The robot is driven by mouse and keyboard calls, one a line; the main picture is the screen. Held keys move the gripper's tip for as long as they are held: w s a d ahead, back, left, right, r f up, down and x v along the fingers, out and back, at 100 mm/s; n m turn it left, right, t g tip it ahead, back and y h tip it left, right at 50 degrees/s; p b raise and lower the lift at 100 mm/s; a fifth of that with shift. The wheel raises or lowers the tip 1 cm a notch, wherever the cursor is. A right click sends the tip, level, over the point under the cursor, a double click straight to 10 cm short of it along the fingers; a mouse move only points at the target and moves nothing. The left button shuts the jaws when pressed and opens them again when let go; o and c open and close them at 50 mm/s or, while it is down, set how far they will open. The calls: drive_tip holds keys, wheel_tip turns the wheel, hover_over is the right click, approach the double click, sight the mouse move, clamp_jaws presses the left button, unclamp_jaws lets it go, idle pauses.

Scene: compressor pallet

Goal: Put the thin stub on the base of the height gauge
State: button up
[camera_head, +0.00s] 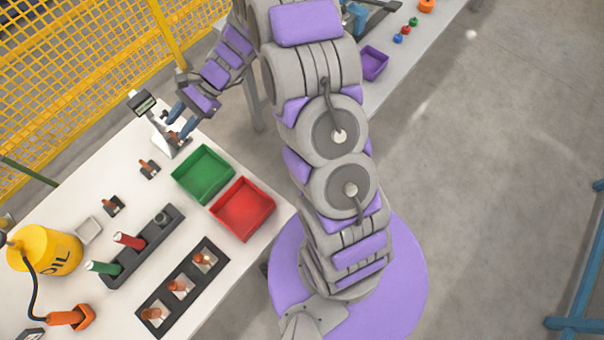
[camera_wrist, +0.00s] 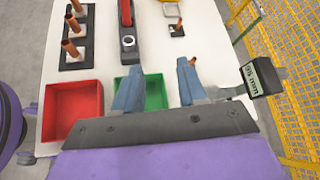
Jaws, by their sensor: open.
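The height gauge (camera_head: 144,103) stands at the table's far corner; its dark display also shows in the wrist view (camera_wrist: 262,76). Its pale base (camera_head: 181,150) is partly covered by my gripper. My gripper (camera_head: 170,125) is open over the gauge, its blue fingers apart in the wrist view (camera_wrist: 163,66). A copper stub (camera_head: 149,168) stands on a small dark block near the gauge, another stub (camera_head: 112,205) farther left. I cannot tell which stub is the thin one.
A green bin (camera_head: 203,196) and a red bin (camera_head: 270,205) sit at the table's edge. A black rack (camera_head: 166,300) holds three copper stubs. A dark holder (camera_head: 112,280) carries red and green handles. An oil can (camera_head: 45,250) stands left. Yellow fencing (camera_head: 90,60) runs behind.

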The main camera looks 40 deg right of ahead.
drive_tip(key=s+d+r+n+g+h, duration=0.1)
drive_tip(key=s+r+n+h, duration=0.3)
drive_tip(key=s, duration=0.5)
drive_tip(key=s+d+r+n+g+h, duration=0.15)
drive_tip(key=s+r+n, duration=0.25)
drive_tip(key=s+r, duration=0.45)
drive_tip(key=s+d+n+h, duration=0.2)
drive_tip(key=s+d, duration=0.3)
drive_tip(key=s, duration=0.4)
drive_tip(key=s+d+r+n+t+h, duration=0.1)
drive_tip(key=s+d+n+h, duration=0.2)
drive_tip(key=s, duration=0.5)
drive_tip(key=d+h, duration=0.1)
drive_tip(key=d, duration=0.1)
drive_tip(key=shift+s+d+r+n, duration=0.15)
drive_tip(key=shift+s+d+n, duration=0.15)
drive_tip(key=shift+s+d, duration=0.05)
drive_tip(key=shift+a, duration=0.1)
